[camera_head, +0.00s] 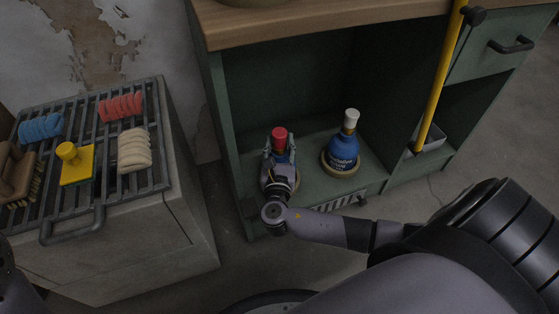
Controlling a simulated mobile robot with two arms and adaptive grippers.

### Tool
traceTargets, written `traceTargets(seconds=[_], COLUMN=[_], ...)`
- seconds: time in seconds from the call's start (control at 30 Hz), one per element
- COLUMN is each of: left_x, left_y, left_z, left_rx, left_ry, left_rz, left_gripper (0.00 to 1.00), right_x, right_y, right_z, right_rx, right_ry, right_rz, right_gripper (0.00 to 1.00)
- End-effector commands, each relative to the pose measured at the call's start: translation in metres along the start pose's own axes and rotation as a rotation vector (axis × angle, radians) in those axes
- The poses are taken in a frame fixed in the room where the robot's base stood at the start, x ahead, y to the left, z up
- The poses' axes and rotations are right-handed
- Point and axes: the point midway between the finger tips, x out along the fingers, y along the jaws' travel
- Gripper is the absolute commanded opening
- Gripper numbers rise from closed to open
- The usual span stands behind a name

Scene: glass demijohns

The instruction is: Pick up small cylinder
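A small bottle with a red cap (279,138) stands on the low shelf of the green cabinet; its blue body is mostly hidden behind my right gripper. It is the roughly cylindrical thing nearest that gripper. My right gripper (279,154) reaches in from the front, with one finger on each side of the bottle just below the cap. I cannot tell whether the fingers touch it. A second blue bottle with a white cap (342,152) stands to the right on a round tan base, apart from the gripper. My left gripper is out of view.
The cabinet's wooden top (310,22) overhangs the shelf, and its side walls flank the opening. A slatted rack (92,196) at the left holds brushes and coloured rolls.

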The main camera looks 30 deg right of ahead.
Motion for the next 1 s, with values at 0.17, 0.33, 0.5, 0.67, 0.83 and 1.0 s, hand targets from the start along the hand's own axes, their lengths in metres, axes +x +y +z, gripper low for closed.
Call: traceTargets(seconds=[0.17,0.33,0.5,0.67,0.83,1.0], left_x=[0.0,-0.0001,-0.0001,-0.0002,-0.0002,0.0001], left_y=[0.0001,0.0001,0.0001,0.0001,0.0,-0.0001], left_z=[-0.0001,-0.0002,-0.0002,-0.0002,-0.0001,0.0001], left_rx=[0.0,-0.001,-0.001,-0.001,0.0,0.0], left_ry=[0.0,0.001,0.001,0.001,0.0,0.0], left_rz=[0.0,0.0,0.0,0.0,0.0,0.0], left_gripper=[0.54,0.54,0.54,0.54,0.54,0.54], right_x=[-0.0002,-0.0002,-0.0003,-0.0003,-0.0003,0.0009], right_y=[0.0,-0.0001,-0.0001,-0.0002,-0.0002,0.0002], right_z=[-0.0003,-0.0004,-0.0004,-0.0005,-0.0005,0.0033], right_rx=[0.0,0.0,0.0,0.0,0.0,0.003], right_ry=[0.0,0.0,0.001,0.001,0.001,-0.007], right_rz=[0.0,0.0,-0.001,-0.001,-0.001,-0.001], right_gripper=[0.25,0.13,0.02,0.0,0.0,0.0])
